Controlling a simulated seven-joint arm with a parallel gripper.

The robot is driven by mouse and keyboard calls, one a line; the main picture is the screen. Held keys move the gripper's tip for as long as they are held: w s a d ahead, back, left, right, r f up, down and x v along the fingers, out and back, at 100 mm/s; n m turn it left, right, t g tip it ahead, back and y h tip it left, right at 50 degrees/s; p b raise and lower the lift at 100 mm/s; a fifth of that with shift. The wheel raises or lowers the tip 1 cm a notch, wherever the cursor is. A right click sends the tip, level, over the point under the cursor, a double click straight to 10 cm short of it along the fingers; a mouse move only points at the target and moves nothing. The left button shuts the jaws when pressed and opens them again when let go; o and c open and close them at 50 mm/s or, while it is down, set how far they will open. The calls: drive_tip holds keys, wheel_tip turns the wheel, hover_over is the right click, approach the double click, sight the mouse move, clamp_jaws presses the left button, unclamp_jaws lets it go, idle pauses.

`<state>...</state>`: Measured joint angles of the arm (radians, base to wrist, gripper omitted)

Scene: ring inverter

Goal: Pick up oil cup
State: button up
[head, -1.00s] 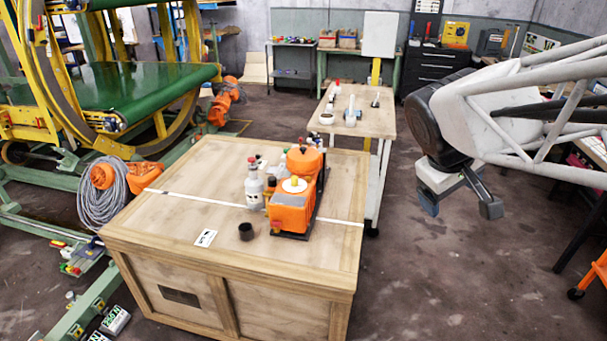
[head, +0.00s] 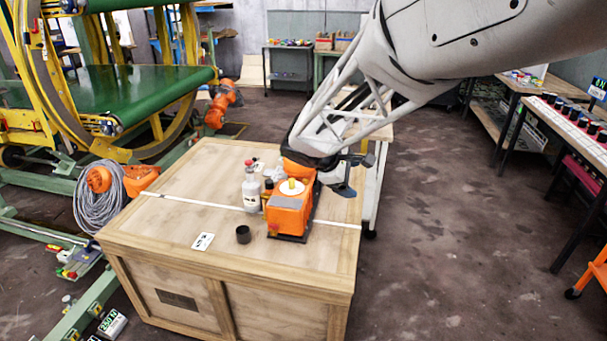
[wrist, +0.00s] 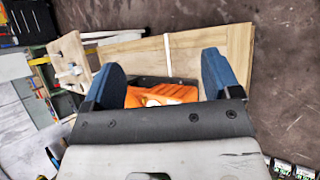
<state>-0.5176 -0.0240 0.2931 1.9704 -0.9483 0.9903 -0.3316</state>
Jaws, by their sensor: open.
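A small dark open cup (head: 243,234), the likely oil cup, stands upright on the wooden crate (head: 170,235) in the head view, front left of the orange machine (head: 289,212). I cannot make the cup out in the wrist view. My gripper (head: 352,176) is above the crate's right side, behind and right of the machine and well apart from the cup. In the wrist view my gripper (wrist: 162,75) has its two blue fingers spread wide with nothing held. The orange machine (wrist: 165,94) shows between and below them.
A white-grey bottle (head: 251,190) stands left of the machine, between it and the open crate top. A workbench (head: 375,135) stands behind the crate, partly hidden by my arm.

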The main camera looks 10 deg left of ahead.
drive_tip(key=w+a+f+n+t, duration=0.2)
drive_tip(key=w+a+f+n, duration=0.3)
drive_tip(key=a+f, duration=0.45)
drive_tip(key=n+t+y, duration=0.3)
drive_tip(key=n+t, duration=0.2)
drive_tip(key=n, duration=0.6)
approach(247, 231)
drive_tip(key=shift+w+f, duration=0.1)
drive_tip(key=shift+w, duration=0.15)
drive_tip(key=shift+d, duration=0.1)
drive_tip(key=shift+x, duration=1.3)
drive_tip(key=shift+w, duration=0.1)
drive_tip(key=shift+x, duration=2.5)
